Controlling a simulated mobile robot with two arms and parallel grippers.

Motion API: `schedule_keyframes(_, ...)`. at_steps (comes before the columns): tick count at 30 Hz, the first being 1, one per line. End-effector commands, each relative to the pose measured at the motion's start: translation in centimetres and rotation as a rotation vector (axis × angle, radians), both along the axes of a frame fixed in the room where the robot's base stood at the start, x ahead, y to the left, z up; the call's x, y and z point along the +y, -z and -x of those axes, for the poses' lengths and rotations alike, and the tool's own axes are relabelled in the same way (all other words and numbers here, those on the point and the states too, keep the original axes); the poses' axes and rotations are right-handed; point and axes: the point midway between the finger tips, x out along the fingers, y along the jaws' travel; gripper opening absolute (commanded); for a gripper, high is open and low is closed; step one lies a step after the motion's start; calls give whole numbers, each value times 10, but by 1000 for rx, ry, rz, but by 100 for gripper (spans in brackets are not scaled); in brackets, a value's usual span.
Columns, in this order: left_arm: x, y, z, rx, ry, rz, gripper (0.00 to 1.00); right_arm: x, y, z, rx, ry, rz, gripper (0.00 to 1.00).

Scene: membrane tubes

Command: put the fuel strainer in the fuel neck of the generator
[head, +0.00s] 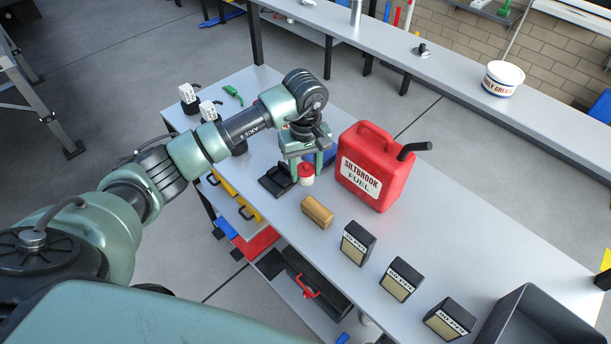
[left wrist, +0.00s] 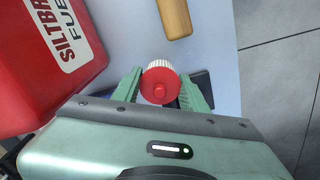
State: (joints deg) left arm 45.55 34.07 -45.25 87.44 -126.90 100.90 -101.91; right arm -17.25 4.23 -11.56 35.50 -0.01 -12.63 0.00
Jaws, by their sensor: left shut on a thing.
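My left gripper (head: 306,172) is over the grey bench and points down. It is shut on a small red and white round piece (head: 306,178), which may be the fuel strainer. I make out no generator or fuel neck in either view. My right gripper is not in view.
A red fuel can (head: 376,170) with a black spout stands right of the gripper. A black flat holder (head: 275,181) is close left, a tan block (head: 317,212) in front. Several dark labelled boxes (head: 397,279) and a grey bin (head: 540,325) stand farther right. A blue thing is partly hidden behind the gripper.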

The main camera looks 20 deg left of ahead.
Motion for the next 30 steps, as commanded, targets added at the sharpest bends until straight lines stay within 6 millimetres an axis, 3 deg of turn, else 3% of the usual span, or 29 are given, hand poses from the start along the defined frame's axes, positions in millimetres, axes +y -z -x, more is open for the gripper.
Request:
schedule_keyframes(7,0,34,1,3,0,0,5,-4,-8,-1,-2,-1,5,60)
schedule_keyframes(18,0,40,0,0,1,-1,5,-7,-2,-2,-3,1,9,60)
schedule_keyframes(19,0,39,0,1,0,-1,48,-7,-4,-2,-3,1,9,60)
schedule_keyframes(21,0,38,0,1,0,-1,65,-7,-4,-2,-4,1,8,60)
schedule_keyframes(30,0,38,0,1,1,-1,65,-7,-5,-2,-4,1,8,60)
